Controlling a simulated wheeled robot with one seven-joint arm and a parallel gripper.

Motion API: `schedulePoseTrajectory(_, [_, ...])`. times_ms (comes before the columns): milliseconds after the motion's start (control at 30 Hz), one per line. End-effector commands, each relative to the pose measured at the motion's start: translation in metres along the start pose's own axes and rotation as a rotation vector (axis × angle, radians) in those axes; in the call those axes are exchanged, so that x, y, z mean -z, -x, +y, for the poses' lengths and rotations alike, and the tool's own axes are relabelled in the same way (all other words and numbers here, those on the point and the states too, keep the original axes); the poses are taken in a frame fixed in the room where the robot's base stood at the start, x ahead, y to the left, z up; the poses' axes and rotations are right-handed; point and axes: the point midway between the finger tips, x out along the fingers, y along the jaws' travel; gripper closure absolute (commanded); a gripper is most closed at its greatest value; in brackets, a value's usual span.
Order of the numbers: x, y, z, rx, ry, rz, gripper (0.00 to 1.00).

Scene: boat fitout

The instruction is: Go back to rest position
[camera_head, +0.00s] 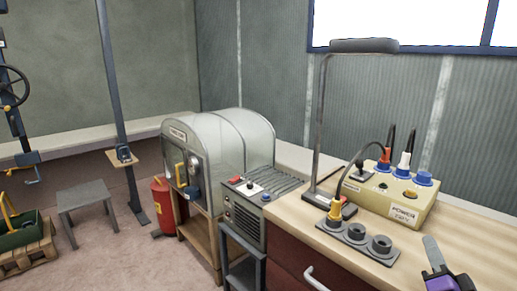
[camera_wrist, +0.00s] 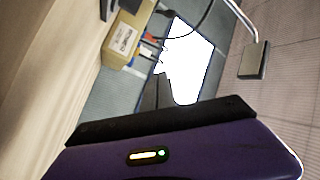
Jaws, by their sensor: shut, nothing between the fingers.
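My gripper (camera_head: 431,242) is at the lower right of the head view, above the right part of the wooden workbench (camera_head: 330,242). Its grey fingers are shut and empty, pointing up and slightly left from a purple body. It is apart from the things on the bench. In the wrist view, my purple casing with a dark edge fills the bottom, and the fingertips cannot be made out.
A yellow power box (camera_head: 397,205) with plugs stands on the bench, also in the wrist view (camera_wrist: 122,40). A lamp (camera_head: 362,46) and a grey socket strip (camera_head: 357,236) are nearby. A grey oven-like machine (camera_head: 230,150) stands left, beside a red extinguisher (camera_head: 162,205).

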Motion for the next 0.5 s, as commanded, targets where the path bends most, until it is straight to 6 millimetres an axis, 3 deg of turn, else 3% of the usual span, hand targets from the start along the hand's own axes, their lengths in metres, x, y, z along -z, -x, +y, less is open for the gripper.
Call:
schedulePoseTrajectory(33, [-0.009,0.022,0.001,-0.006,0.059,-0.008,1.0])
schedulePoseTrajectory(233, [-0.034,0.106,-0.006,0.003,0.294,-0.031,1.0])
schedulePoseTrajectory(500, [-0.054,0.216,-0.031,0.045,0.541,-0.103,1.0])
